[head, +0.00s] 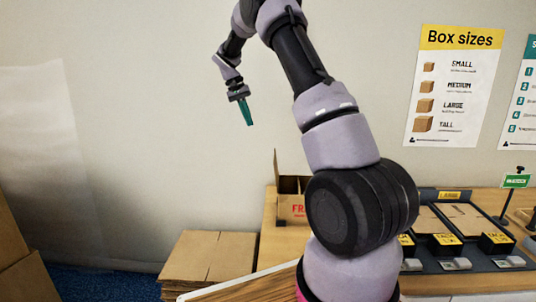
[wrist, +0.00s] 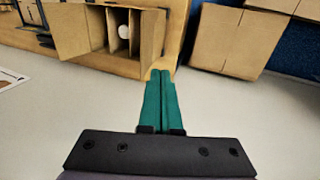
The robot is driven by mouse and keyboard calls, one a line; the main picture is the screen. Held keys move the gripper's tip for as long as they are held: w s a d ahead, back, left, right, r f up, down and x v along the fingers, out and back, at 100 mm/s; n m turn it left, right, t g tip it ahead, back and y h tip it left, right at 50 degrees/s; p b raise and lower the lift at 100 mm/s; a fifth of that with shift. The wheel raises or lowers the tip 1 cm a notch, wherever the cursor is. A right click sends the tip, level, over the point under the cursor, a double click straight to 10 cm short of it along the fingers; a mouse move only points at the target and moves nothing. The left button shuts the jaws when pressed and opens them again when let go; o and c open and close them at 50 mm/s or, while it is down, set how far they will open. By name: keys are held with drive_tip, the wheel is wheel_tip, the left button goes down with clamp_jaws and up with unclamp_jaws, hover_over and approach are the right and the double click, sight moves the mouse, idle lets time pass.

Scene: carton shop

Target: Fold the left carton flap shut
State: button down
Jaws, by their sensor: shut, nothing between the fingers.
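An open brown carton (head: 291,208) with red print stands on the table's left end in the head view, its right part hidden behind my arm. Its left flap (head: 276,170) stands upright above the left edge. My gripper (head: 248,124), with teal fingers, is shut and empty, high above and left of the carton. In the wrist view the carton (wrist: 152,37) is open at the top of the picture, with dividers and a round white item inside. A wide flap (wrist: 70,30) spreads to its left there. The fingertips (wrist: 161,72) appear just below the carton's corner, apart from it.
A stack of flat cardboard (head: 208,258) lies left of the wooden table (head: 268,225). Dark trays (head: 455,240) with yellow labels and a green sign (head: 516,181) stand at the right. The wall has a box-size poster (head: 455,85). Air around my gripper is clear.

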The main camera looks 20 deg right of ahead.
drive_tip(key=w+f+g+h, duration=0.1)
drive_tip(key=w+f, duration=0.2)
drive_tip(key=f, duration=0.4)
drive_tip(key=s+d+f, duration=0.3)
drive_tip(key=d+f, duration=0.5)
drive_tip(key=shift+s+d, duration=0.1)
